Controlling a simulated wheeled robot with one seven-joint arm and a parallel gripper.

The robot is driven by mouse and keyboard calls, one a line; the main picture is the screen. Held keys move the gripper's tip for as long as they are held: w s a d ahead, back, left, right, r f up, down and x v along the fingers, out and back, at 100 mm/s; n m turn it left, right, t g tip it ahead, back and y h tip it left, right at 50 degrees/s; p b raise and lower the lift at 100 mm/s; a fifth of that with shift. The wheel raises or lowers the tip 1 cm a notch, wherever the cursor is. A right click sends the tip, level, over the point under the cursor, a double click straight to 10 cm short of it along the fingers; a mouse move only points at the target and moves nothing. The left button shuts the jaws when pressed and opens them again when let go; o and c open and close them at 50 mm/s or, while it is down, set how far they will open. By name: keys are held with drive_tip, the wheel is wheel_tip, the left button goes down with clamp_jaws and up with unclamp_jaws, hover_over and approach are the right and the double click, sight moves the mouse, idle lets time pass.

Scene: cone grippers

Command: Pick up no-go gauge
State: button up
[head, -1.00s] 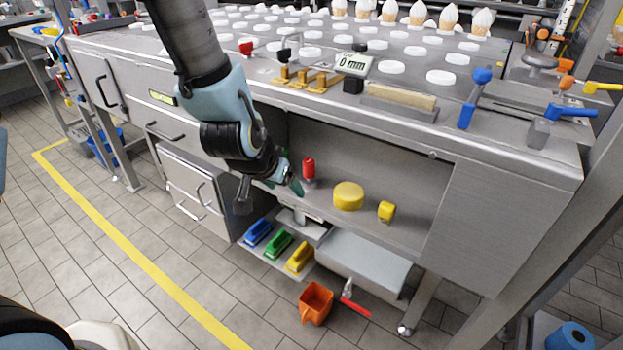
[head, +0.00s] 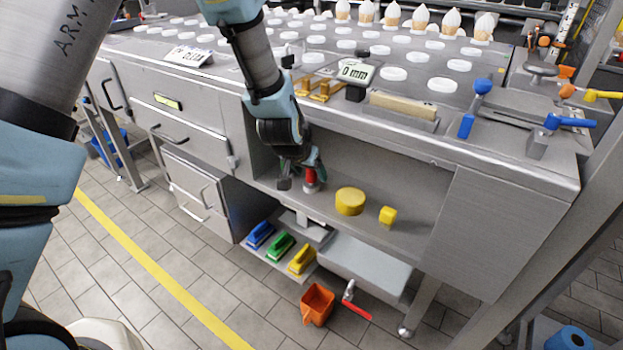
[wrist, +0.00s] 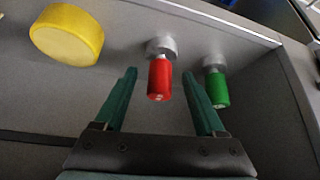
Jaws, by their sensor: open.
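The no-go gauge looks to be the red-handled plug gauge (wrist: 160,80) with a grey metal end, on the open shelf under the bench. In the head view its red handle (head: 310,176) is partly covered by my gripper (head: 304,180). In the wrist view my gripper (wrist: 159,76) is open, with one green finger on each side of the red handle. Gaps show between handle and fingers; I cannot tell how far the handle reaches in between them. A green-handled gauge (wrist: 216,88) stands just right of the right finger and is hidden in the head view.
A yellow round block (head: 350,201) and a smaller yellow piece (head: 387,215) sit right of the gauge on the shelf (head: 415,240). The bench top (head: 440,128) overhangs the shelf. Blue, green and yellow brushes and an orange scoop (head: 317,303) lie lower down.

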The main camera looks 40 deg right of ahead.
drive_tip(key=shift+w+d+f, duration=0.1)
drive_tip(key=shift+d+f, duration=0.1)
drive_tip(key=shift+f, duration=0.15)
clamp_jaws()
idle(0.4)
